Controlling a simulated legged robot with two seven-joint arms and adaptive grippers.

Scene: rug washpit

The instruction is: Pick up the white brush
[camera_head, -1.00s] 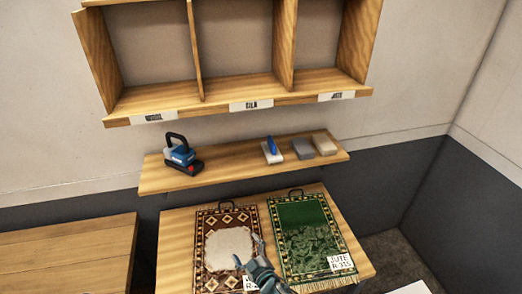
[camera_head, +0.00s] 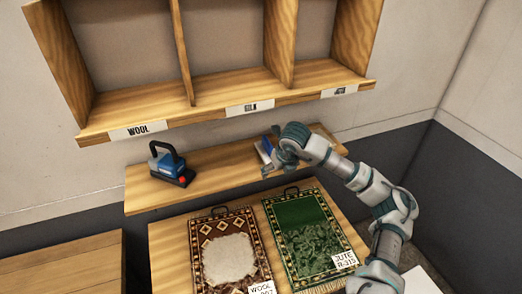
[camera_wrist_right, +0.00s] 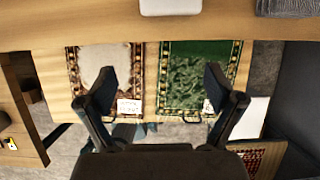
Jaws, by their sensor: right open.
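The white brush with a blue top (camera_head: 263,148) lies on the narrow wooden shelf, partly hidden by my right gripper in the head view. In the right wrist view, a white block, apparently this brush (camera_wrist_right: 170,6), is cut off by the top edge. My right gripper (camera_head: 276,158) is at the shelf's front, beside the brush. In the right wrist view my right gripper (camera_wrist_right: 158,77) has its fingers wide apart with nothing between them. Whether it touches the brush cannot be told. My left gripper is out of view.
A blue and black tool (camera_head: 170,165) stands at the shelf's left. A grey block (camera_wrist_right: 288,7) lies right of the brush. Cubbies with a WOOL label (camera_head: 138,130) hang above. Below, two rugs, red (camera_head: 205,276) and green (camera_head: 300,225), lie on a wooden table (camera_head: 170,245).

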